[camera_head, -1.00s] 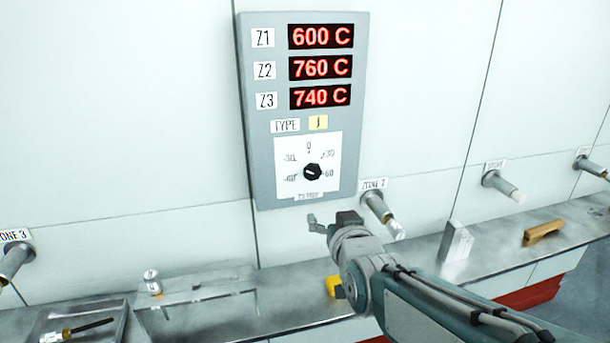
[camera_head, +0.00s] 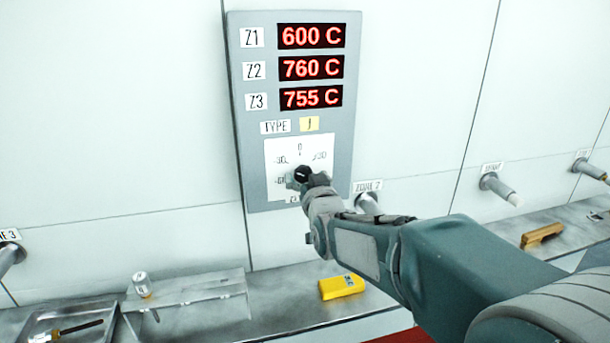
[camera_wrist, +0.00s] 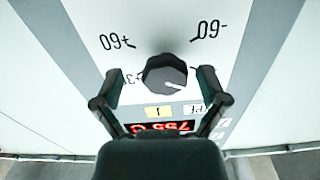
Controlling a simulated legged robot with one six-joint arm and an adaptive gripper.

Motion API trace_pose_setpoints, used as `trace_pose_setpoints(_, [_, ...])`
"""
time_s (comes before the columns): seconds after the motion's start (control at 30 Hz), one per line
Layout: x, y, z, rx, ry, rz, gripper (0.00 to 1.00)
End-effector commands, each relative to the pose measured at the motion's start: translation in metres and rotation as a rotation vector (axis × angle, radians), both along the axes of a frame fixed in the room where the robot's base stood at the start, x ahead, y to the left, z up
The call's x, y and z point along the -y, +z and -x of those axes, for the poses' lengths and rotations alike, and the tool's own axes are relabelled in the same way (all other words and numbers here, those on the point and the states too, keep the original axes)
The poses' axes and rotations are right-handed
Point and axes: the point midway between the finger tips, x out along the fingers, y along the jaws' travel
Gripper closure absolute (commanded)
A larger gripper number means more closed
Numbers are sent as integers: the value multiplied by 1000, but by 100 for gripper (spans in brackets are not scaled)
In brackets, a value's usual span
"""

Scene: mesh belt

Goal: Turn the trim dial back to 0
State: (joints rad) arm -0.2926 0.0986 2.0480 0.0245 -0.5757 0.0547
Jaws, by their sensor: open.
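The trim dial (camera_head: 302,174) is a black knob on a white scale plate (camera_head: 283,155), low on the grey control panel (camera_head: 241,110). In the head view my gripper (camera_head: 307,181) is at the dial and hides its lower right side. In the wrist view, which is upside down, the dial (camera_wrist: 165,75) sits between my open fingers (camera_wrist: 159,77), one on each side. I cannot tell whether they touch it. Its white mark points right and slightly down there, toward the minus side. The 0 label shows only in the head view. The Z3 readout (camera_head: 311,97) shows 755 C.
Below the panel, a metal ledge (camera_head: 275,309) holds a yellow object (camera_head: 341,287), a small canister (camera_head: 141,284), a tray (camera_head: 115,322) and a brass-coloured block (camera_head: 541,236). Tube fittings stick out of the wall, including one by the zone 2 label (camera_head: 368,187). My arm covers part of the ledge.

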Motion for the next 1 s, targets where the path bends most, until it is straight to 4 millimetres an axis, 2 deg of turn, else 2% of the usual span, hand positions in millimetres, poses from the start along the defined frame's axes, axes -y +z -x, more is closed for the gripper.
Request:
trace_pose_setpoints(0.13, [-4, -1, -8, -1, 1, 0, 7])
trace_pose_setpoints(0.37, [-4, 0, -9, -1, 1, 0, 7])
trace_pose_setpoints(0.4, [-3, 0, -9, -1, 1, 0, 16])
trace_pose_setpoints(0.47, [-3, 0, -9, 0, 1, -1, 43])
trace_pose_setpoints(0.5, [-3, 0, -9, 0, 1, -1, 61])
trace_pose_setpoints(0.57, [-2, 0, -9, 0, 1, -1, 87])
trace_pose_setpoints(0.6, [-3, 0, -9, 0, 1, -1, 90])
trace_pose_setpoints(1.0, [-4, 0, -9, -9, 1, -37, 90])
